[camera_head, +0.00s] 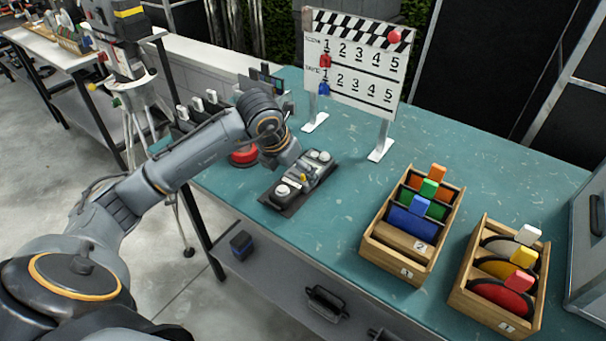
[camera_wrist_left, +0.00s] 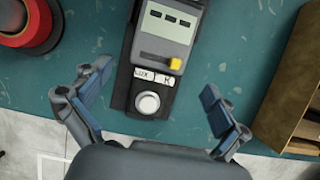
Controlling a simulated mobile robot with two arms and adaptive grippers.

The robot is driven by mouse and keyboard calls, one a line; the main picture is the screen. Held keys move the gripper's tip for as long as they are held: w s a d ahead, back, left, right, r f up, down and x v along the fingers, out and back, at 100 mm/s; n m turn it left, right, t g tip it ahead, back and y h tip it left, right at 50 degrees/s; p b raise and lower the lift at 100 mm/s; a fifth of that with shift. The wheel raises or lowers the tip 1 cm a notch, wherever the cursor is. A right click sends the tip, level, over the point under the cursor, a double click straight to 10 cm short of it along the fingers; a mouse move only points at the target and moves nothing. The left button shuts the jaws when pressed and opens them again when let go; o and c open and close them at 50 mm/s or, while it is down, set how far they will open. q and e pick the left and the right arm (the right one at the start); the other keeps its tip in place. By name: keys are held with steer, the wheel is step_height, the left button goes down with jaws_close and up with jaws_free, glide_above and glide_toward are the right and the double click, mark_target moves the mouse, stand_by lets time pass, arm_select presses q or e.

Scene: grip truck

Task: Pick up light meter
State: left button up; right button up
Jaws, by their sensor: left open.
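In the head view the light meter (camera_head: 304,179) lies on the teal table, partly hidden by my left arm. My left gripper (camera_wrist_left: 152,92) is open and empty, its fingers apart on either side of the base's near end. In the head view the left gripper (camera_head: 283,158) is over the meter, its fingers hard to make out. My right gripper is not in view.
A red button (camera_head: 244,156) is left of the meter. A clapperboard (camera_head: 357,62) stands behind. A camera on a tripod (camera_head: 125,60) is at the left. Bare table lies between meter and boxes.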

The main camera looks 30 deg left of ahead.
mark_target(296, 178)
arm_select(q)
steer(key=shift+x, duration=1.95)
steer(key=shift+a, duration=0.15)
steer(key=c, duration=1.5)
steer(key=shift+r+p, duration=0.1)
steer(key=shift+p, duration=0.2)
